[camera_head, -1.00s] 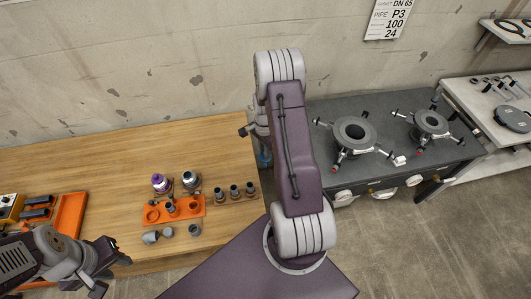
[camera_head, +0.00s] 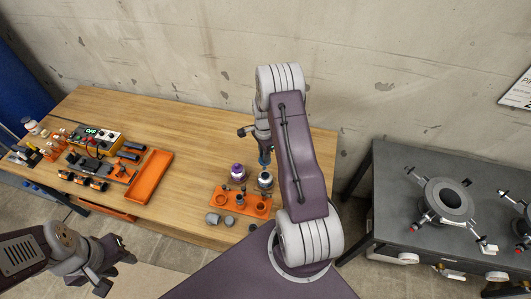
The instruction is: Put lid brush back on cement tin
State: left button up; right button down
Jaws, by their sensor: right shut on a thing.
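My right gripper (camera_head: 262,132) is above the back of the wooden table, partly hidden behind my own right arm. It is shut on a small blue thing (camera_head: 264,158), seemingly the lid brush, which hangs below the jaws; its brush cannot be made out. Below it stands a tin with a dark grey-blue top (camera_head: 265,180), likely the cement tin. A purple-topped tin (camera_head: 238,172) stands to its left. The blue thing looks apart from both tins. My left gripper (camera_head: 122,252) is off the table's front edge, open and empty.
An orange holder (camera_head: 228,203) with fittings stands before the tins, with loose grey fittings (camera_head: 212,219) at the front edge. An orange tray (camera_head: 152,178) and a box with a green display (camera_head: 95,138) are further left. A grey bench (camera_head: 390,200) with flanged parts stands right.

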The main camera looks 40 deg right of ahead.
jog(key=shift+s+d+f, duration=0.1)
jog(key=shift+s, duration=0.05)
jog(key=shift+f+b, duration=0.25)
jog(key=shift+b, duration=0.05)
notch_tip(320, 180, down, 3)
jog(key=shift+b, duration=1.15)
jog(key=shift+r, duration=0.15)
jog(key=shift+f, duration=0.35)
jog(key=shift+f+b, duration=0.5)
jog(key=shift+f, duration=0.1)
jog(key=shift+f+b, duration=0.8)
jog(key=shift+f, duration=0.15)
